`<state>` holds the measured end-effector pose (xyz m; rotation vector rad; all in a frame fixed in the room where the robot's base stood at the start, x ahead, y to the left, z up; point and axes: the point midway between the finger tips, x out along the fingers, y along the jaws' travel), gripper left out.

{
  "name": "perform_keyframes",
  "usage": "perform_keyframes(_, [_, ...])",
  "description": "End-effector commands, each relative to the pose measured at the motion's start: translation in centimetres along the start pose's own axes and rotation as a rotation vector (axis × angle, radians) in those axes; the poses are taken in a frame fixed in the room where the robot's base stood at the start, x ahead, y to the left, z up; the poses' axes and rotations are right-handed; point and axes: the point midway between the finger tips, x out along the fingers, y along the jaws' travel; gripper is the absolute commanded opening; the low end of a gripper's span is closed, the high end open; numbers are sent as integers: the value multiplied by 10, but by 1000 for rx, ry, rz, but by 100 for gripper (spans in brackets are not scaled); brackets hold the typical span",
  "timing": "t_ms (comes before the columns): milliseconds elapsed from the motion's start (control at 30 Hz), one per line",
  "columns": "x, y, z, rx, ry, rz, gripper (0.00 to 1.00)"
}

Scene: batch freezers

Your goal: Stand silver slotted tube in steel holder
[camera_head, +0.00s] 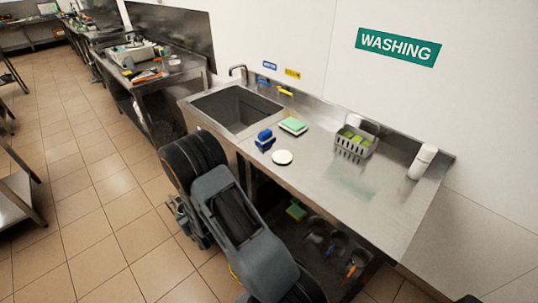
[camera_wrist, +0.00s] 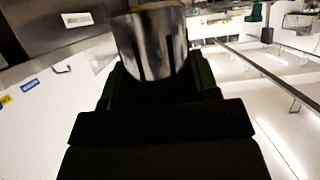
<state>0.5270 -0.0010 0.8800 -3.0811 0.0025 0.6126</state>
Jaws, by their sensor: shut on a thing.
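In the wrist view, my gripper (camera_wrist: 158,82) is shut on a silver slotted tube (camera_wrist: 150,46). In the head view, my dark arm covers the front of the sink bench, and the tube cannot be made out there. I cannot pick out a steel holder with certainty. A grey slotted caddy (camera_head: 349,148) with green and yellow sponges stands on the bench at the back.
The steel bench (camera_head: 390,190) has a sink (camera_head: 232,108) at its left. A blue brush (camera_head: 265,140), a green sponge (camera_head: 293,125), a white disc (camera_head: 282,157) and a white cylinder (camera_head: 423,161) stand on it. Another cluttered bench (camera_head: 182,70) is farther left. Floor at left is open.

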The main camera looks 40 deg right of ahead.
Motion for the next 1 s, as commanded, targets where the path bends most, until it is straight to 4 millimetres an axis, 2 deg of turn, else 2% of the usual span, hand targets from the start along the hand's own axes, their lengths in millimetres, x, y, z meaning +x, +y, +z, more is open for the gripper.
perform_keyframes(133, [0,19,-17,15,7,37,29])
perform_keyframes(267, [-6,52,-55,45,12,111,29])
perform_keyframes(367, [-18,92,-88,98,14,234,29])
perform_keyframes(467, [-38,138,-118,163,14,388,29])
perform_keyframes(600, [-77,195,-148,256,10,608,29])
perform_keyframes(733, [-115,235,-163,334,9,794,29])
perform_keyframes(867, [-158,270,-170,413,9,989,29])
perform_keyframes(1000, [-212,298,-167,509,5,1224,29])
